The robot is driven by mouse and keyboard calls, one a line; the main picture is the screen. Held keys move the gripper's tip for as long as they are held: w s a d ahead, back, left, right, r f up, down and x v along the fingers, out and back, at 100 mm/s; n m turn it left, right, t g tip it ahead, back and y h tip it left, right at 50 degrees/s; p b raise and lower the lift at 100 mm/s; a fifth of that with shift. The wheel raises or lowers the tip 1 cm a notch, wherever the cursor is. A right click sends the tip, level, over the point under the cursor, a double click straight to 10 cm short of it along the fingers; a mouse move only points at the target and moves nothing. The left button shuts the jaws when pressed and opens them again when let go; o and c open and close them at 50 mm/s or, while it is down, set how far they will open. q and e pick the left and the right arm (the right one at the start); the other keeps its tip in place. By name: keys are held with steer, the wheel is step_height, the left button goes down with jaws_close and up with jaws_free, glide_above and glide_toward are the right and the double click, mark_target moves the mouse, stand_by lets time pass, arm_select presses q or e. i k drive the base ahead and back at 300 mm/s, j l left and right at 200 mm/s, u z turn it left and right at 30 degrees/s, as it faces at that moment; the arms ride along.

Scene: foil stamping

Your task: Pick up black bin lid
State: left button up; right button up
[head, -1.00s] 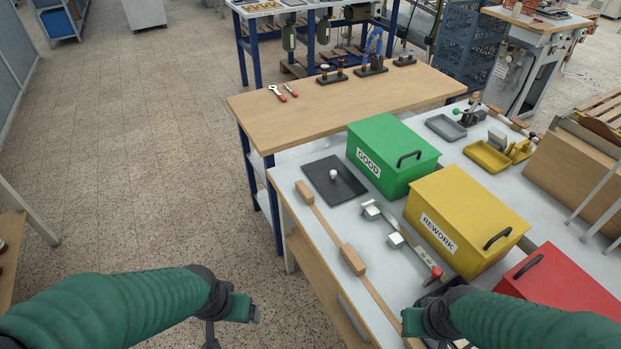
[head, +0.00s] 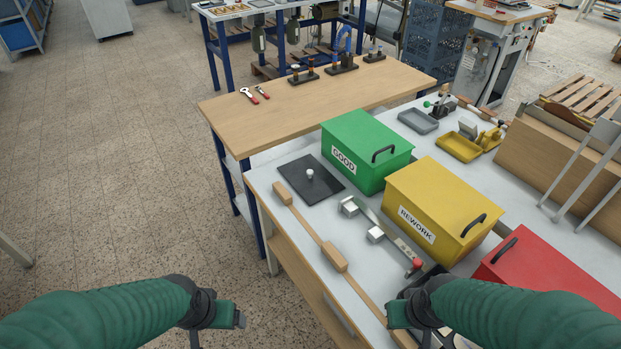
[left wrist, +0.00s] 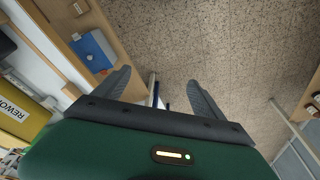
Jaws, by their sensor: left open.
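The black bin lid (head: 322,187) is a flat dark square plate with a small white knob. It lies flat on the grey-white table, left of the green GOOD bin (head: 366,172). My left gripper (head: 215,328) is low in the head view, left of the table and well apart from the lid. In the left wrist view my left gripper (left wrist: 158,92) has its two fingers spread with nothing between them; the floor lies beyond. My right gripper (head: 412,325) is at the table's front, its fingers mostly hidden by the arm and picture edge.
A wooden bar with blocks (head: 334,256) and a metal tool with a red end (head: 395,243) lie in front of the lid. The yellow REWORK bin (head: 440,205) and red bin (head: 545,275) stand to the right. A wooden bench (head: 300,108) is behind. Open floor lies left.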

mark_target(312, 181)
steer(key=i+z, duration=0.1)
steer(key=z, duration=0.35)
steer(key=j+z, duration=0.15)
steer(key=z, duration=0.25)
steer(key=i+j+z, duration=0.1)
steer(key=z, duration=0.35)
steer(key=j+z, duration=0.2)
steer(key=z, duration=0.2)
steer(key=j+z, duration=0.25)
steer(key=j, duration=0.6)
steer(key=j+z, duration=0.25)
steer(key=j, duration=0.6)
steer(key=j+z, duration=0.25)
steer(key=j, duration=0.6)
